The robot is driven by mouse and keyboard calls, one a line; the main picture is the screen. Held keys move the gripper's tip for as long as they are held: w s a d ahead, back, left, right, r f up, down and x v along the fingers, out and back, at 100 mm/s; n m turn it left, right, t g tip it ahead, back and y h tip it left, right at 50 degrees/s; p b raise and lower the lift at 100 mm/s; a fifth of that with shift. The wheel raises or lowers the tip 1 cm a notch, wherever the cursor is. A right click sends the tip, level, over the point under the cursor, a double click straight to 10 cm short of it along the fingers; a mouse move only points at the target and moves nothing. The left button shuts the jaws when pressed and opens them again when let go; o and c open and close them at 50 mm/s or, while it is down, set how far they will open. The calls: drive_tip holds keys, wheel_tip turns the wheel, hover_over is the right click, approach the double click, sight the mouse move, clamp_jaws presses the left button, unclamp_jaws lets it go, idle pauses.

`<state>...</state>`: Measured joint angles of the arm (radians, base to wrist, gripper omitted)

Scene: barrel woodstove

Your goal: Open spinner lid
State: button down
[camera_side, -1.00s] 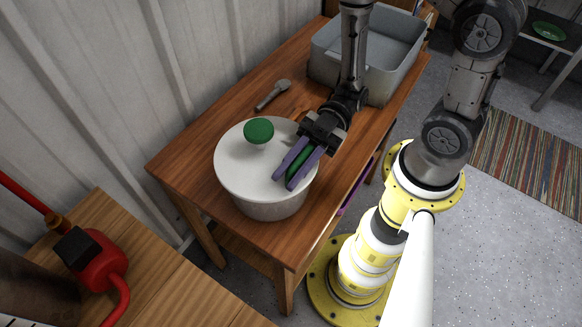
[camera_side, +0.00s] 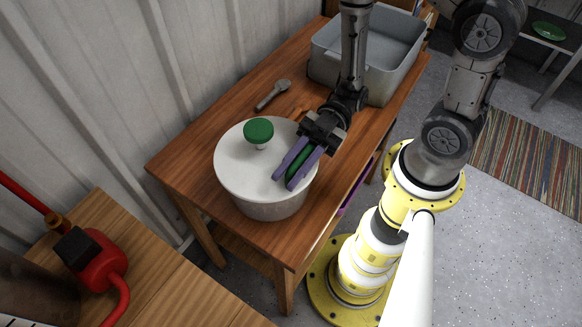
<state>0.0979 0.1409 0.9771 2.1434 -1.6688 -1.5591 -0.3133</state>
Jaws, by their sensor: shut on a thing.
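The spinner is a white round bowl (camera_side: 270,207) with a flat white lid (camera_side: 236,172) on top, standing upright on the wooden table. A round green knob (camera_side: 258,129) stands up on a short pale stem at the lid's far side. My gripper (camera_side: 289,180) reaches over the lid's right part, its purple fingers slanting down to the left. A long green piece (camera_side: 301,160) lies between the fingers, and they are shut on it. Its lower end and how it joins the lid are hidden by the fingers. The lid looks seated on the bowl.
A grey bin (camera_side: 329,67) stands at the table's far end, behind my gripper. A grey utensil (camera_side: 272,94) lies behind the bowl. A corrugated wall (camera_side: 110,100) runs along the left. A red object (camera_side: 98,262) sits on another wooden surface at lower left.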

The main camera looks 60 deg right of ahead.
drive_tip(key=shift+w+r, duration=0.15)
drive_tip(key=shift+w, duration=0.05)
drive_tip(key=shift+w+r+m, duration=0.15)
drive_tip(key=shift+r+m, duration=0.15)
drive_tip(key=shift+r, duration=0.15)
drive_tip(key=w+r+m, duration=0.1)
drive_tip(key=r+m, duration=0.1)
drive_tip(key=r, duration=0.1)
drive_tip(key=w+r+m, duration=0.1)
drive_tip(key=r, duration=0.1)
drive_tip(key=shift+w+r+m, duration=0.2)
drive_tip(key=shift+w+m, duration=0.1)
drive_tip(key=shift+w, duration=0.05)
drive_tip(key=w+r+m, duration=0.3)
drive_tip(key=w+m, duration=0.2)
drive_tip(key=w, duration=0.3)
drive_tip(key=w+r+m, duration=0.3)
drive_tip(key=w+m, duration=0.3)
drive_tip(key=w, duration=0.3)
drive_tip(key=shift+r, duration=0.35)
drive_tip(key=shift+w, duration=0.1)
drive_tip(key=shift+f, duration=0.1)
